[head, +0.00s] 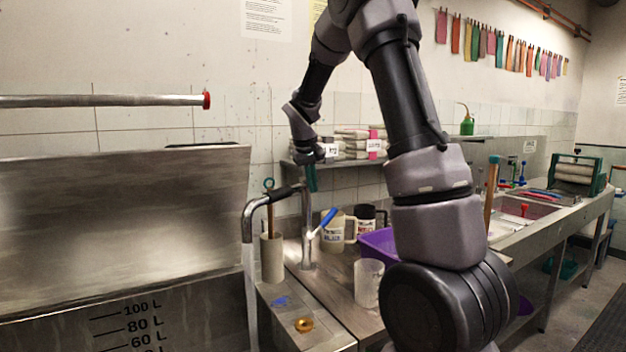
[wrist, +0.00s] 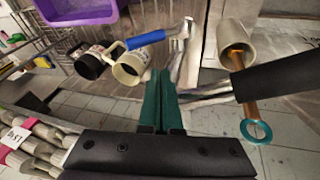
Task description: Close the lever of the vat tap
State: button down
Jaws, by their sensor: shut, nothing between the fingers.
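The vat tap (head: 306,235) is a steel post with a bent spout and a black sleeve. Its blue-handled lever (head: 328,217) sticks up and to the right from the post. In the wrist view, the blue lever (wrist: 146,40) lies beyond my fingertips, up and slightly left. The black sleeve (wrist: 285,78) is at the right. A pale vertical stream or pipe (head: 250,300) hangs below the spout end; I cannot tell which. My gripper (head: 311,180), with teal fingers, is shut and empty, pointing down beside the top of the tap post. The teal fingers (wrist: 160,75) appear apart from the lever.
The steel vat (head: 70,330) with litre marks is at left. A beige holder (head: 271,258) with a ringed tool stands left of the post. Mugs (head: 333,234), a clear beaker (head: 368,285) and a purple tub (head: 378,243) stand right. A shelf with bundles (head: 355,143) is behind.

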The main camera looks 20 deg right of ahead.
send_near(325, 218)
notch_tip(325, 218, down, 3)
jog(key=w, duration=0.3)
jog(key=shift+s+d+f, duration=0.2)
jog(key=shift+d+f, duration=0.25)
jog(key=shift+f, duration=0.25)
jog(key=shift+d+f, duration=0.4)
jog(key=shift+f, duration=0.05)
jog(key=shift+d, duration=0.15)
